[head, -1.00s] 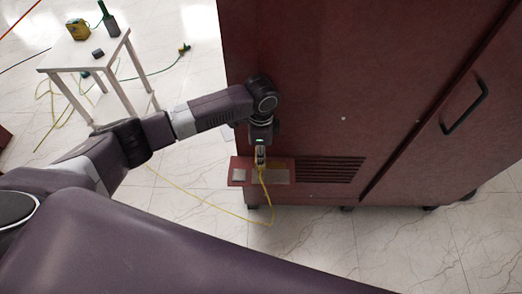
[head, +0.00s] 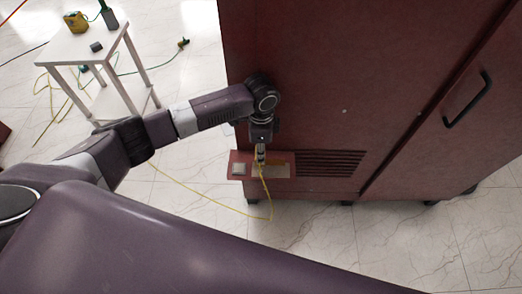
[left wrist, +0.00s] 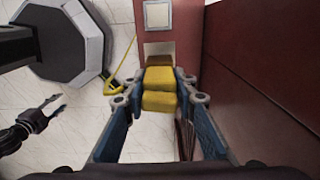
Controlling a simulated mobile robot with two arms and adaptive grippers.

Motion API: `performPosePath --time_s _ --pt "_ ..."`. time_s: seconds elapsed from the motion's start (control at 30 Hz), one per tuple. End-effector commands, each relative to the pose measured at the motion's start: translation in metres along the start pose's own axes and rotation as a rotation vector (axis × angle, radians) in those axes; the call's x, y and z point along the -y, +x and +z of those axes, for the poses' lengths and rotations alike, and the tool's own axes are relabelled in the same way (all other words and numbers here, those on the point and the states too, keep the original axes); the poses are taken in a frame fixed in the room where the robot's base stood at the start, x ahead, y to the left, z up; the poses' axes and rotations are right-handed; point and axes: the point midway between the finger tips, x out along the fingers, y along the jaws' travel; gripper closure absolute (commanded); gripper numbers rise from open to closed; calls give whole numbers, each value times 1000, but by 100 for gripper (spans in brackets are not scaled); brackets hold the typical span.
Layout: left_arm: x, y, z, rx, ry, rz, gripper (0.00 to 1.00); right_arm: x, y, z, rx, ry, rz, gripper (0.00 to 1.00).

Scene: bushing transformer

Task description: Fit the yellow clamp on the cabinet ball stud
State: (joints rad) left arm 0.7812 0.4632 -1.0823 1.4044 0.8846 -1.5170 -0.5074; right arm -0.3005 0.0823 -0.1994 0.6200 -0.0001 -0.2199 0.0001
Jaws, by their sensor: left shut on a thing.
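My left gripper (head: 261,156) is at the low front of the dark red cabinet (head: 300,80), just over a small red ledge (head: 235,158). In the left wrist view my left gripper (left wrist: 159,92) is shut on the yellow clamp (left wrist: 160,101), a blocky piece between the two blue fingers. A yellow cable (head: 220,207) hangs from the gripper area down to the floor. The ball stud cannot be made out; the gripper and clamp cover part of the ledge. Whether the clamp touches the ledge cannot be told.
The ledge carries light square plates, one (head: 239,169) left of the gripper. A vent grille (head: 330,163) is to the right, and a door handle (head: 466,100) is higher up. A white table (head: 70,47) with a yellow box (head: 75,22) stands at the far left. Floor left of the cabinet is mostly open.

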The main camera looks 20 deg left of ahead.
Motion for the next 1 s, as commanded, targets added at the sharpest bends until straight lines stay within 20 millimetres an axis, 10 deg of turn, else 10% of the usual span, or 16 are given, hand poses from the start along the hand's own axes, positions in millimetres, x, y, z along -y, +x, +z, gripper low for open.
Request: performPosePath --time_s 1.0 --pt "1 25 0 -1 -1 -1 98 4 7 -1 -2 2 -4 60"
